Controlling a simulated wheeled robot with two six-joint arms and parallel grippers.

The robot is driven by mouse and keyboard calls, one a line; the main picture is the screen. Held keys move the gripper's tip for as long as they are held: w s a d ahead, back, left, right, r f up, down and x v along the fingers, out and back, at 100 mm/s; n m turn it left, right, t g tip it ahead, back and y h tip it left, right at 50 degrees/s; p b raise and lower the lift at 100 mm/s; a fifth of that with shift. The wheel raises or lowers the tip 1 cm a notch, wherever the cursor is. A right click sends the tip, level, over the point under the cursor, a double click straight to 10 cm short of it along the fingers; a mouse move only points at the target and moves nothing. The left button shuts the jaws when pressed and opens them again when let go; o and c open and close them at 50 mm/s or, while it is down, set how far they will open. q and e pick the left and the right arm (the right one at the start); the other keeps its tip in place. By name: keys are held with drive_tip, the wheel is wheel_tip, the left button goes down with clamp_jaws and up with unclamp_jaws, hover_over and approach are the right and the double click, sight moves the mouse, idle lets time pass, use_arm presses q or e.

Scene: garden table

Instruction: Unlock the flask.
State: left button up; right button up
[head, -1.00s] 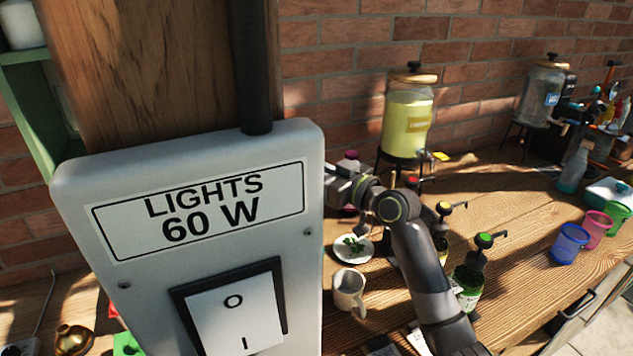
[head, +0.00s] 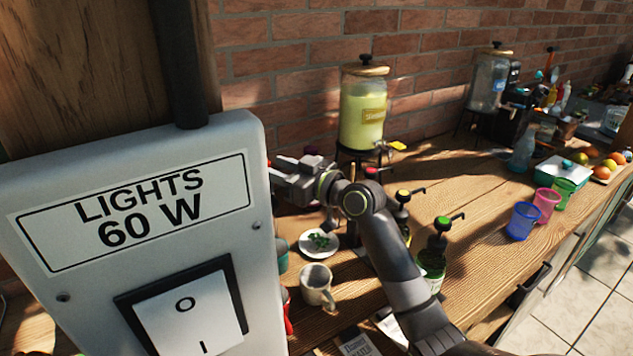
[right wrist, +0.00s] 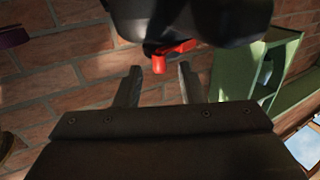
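My right gripper (head: 272,168) points left, just past the right edge of the light-switch box in the head view. Its two fingers stand apart and are empty in the right wrist view (right wrist: 160,85). Just beyond and above the fingertips there, a dark rounded object (right wrist: 205,22) carries a small red tab (right wrist: 174,50). It may be the flask with its lock, but only its lower part shows and I cannot be sure. No flask is clearly identifiable in the head view; the switch box hides part of the table. My left gripper is not in view.
The switch box (head: 245,240) on a wooden post blocks the left foreground. Near my right arm are a mug (head: 317,287), a plate (head: 331,249) with green leaves and a green-topped pump bottle (head: 432,262). A yellow drink dispenser (head: 357,118) stands behind.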

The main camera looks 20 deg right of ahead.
drive_tip(key=b+v, duration=0.3)
drive_tip(key=v, duration=1.3)
drive_tip(key=shift+s, duration=0.15)
drive_tip(key=shift+d+r, duration=0.1)
drive_tip(key=shift+r, duration=0.05)
